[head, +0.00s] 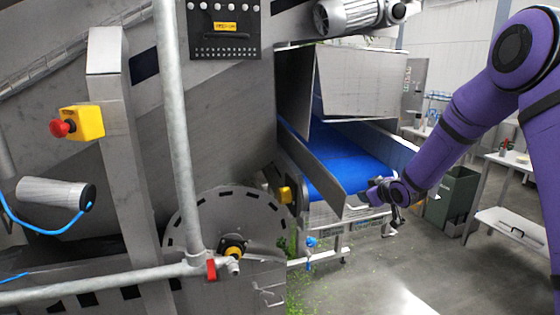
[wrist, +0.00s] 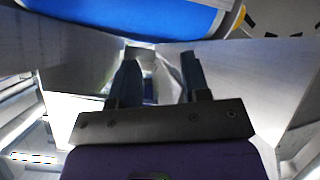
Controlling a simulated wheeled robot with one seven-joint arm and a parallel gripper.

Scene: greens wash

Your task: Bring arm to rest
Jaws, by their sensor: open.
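My purple arm (head: 455,125) reaches in from the right in the head view. My gripper (head: 376,197) is at its end, near the lower end of the blue conveyor belt (head: 345,160) and its metal side guard. In the wrist view my gripper (wrist: 158,75) shows two dark fingers standing apart with nothing between them. The blue belt also shows at the top of the wrist view (wrist: 135,15). Whether the gripper touches the guard I cannot tell.
A large metal machine with a yellow box and red stop button (head: 62,128) fills the left. A grey pipe rail (head: 175,130) stands in front. A green bin (head: 453,202) and a table (head: 510,160) are at right. Green scraps lie on the floor.

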